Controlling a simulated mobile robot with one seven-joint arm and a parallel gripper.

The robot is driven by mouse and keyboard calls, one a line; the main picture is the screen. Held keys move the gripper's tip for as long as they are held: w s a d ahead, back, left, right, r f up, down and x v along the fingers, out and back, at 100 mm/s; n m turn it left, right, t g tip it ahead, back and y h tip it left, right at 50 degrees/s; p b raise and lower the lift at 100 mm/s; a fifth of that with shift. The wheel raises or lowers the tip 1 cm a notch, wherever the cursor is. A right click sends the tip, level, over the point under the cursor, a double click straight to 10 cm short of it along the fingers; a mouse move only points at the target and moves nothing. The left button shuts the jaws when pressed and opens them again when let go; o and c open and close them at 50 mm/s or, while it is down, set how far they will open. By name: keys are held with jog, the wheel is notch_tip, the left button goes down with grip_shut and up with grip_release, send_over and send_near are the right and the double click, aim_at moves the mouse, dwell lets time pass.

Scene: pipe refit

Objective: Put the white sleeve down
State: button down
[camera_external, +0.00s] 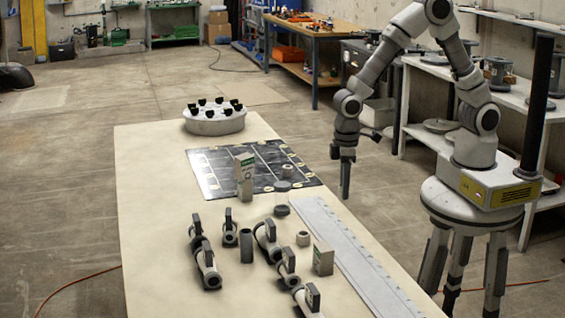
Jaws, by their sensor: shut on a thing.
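My gripper (347,160) points down at the end of the arm, to the right of the black marked mat in the picture. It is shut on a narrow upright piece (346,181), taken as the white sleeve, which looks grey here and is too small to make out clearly. The piece hangs clear of the table, near its right edge in the picture. A small pale ring (303,239) stands on the table among the pipe parts. The black mat (208,174) carries white lines and pale round marks.
Several pipe fittings with valves (207,264) lie on the near table. Two small boxes (244,176) (323,259) stand upright. A long pale strip (345,250) runs along the right edge. A round white holder (214,125) with black pieces stands at the back. The table's left side is clear.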

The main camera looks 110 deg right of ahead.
jog(key=shift+s+a+f+n+p, duration=0.1)
jog(key=shift+a+f+n+p, duration=0.1)
jog(key=shift+a+n, duration=0.4)
jog(key=shift+a+f+n+p, duration=0.15)
jog(key=shift+a+n, duration=0.25)
jog(key=shift+n, duration=0.4)
notch_tip(320, 180, up, 2)
jog(key=n+b, duration=0.1)
send_over(246, 219)
jog(key=shift+a+f+b, duration=0.1)
jog(key=shift+f+b, duration=0.3)
jog(key=shift+f, duration=4.6)
jog(key=c, duration=0.5)
grip_release()
jog(key=shift+c, duration=0.2)
